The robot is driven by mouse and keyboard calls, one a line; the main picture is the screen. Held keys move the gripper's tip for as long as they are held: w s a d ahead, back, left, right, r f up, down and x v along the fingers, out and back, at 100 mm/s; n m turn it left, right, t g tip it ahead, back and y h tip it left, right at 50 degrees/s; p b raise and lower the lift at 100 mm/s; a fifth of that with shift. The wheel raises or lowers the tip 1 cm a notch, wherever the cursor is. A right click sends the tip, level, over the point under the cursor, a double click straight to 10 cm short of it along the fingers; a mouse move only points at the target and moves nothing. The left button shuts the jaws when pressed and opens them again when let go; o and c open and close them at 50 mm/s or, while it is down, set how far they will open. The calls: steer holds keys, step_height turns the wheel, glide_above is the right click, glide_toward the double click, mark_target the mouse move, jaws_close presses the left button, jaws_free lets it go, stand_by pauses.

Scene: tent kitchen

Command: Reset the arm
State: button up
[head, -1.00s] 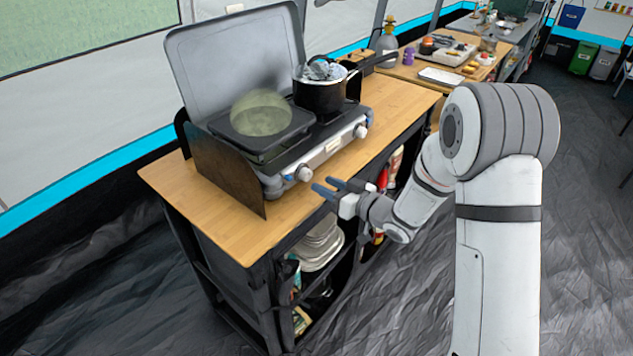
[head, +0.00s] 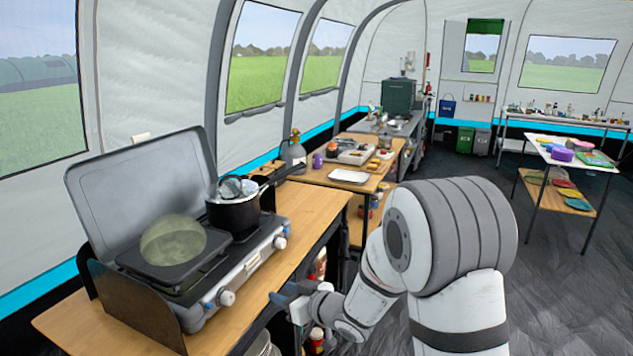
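My gripper (head: 283,298) is at the end of my white and grey arm, in the lower middle of the head view. Its blue-grey fingers point left, by the front edge of the wooden counter (head: 317,208). The fingers look spread with a small gap, and nothing shows between them. It is to the right of the camping stove (head: 252,262) and apart from its knobs.
The stove holds a black pot (head: 233,212) and a translucent greenish dome (head: 172,240). A second table (head: 345,187) with a white tray (head: 348,176) stands behind. Shelves at right hold coloured items. The dark floor (head: 560,290) at right is open.

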steer(key=s+d+r+m+h, duration=0.2)
steer(key=d+h, duration=0.1)
steer(key=d, duration=0.3)
steer(key=s+d+r+m+h+p, duration=0.1)
steer(key=s+d+r+m+h, duration=0.1)
steer(key=d+h, duration=0.3)
steer(key=s+d+r+m+h, duration=0.1)
steer(key=d+r+h, duration=0.15)
steer(key=d, duration=0.45)
steer(key=s+d+r+m+g, duration=0.1)
steer(key=s+d+m+g, duration=0.1)
steer(key=s, duration=0.9)
steer(key=s+d+r+m+g+p, duration=0.1)
steer(key=s+g, duration=0.4)
steer(key=s, duration=0.6)
steer(key=d+m, duration=0.1)
steer(key=d, duration=0.1)
steer(key=shift+s+d+r+h, duration=0.2)
steer(key=shift+s+d+h, duration=0.1)
steer(key=shift+h, duration=0.05)
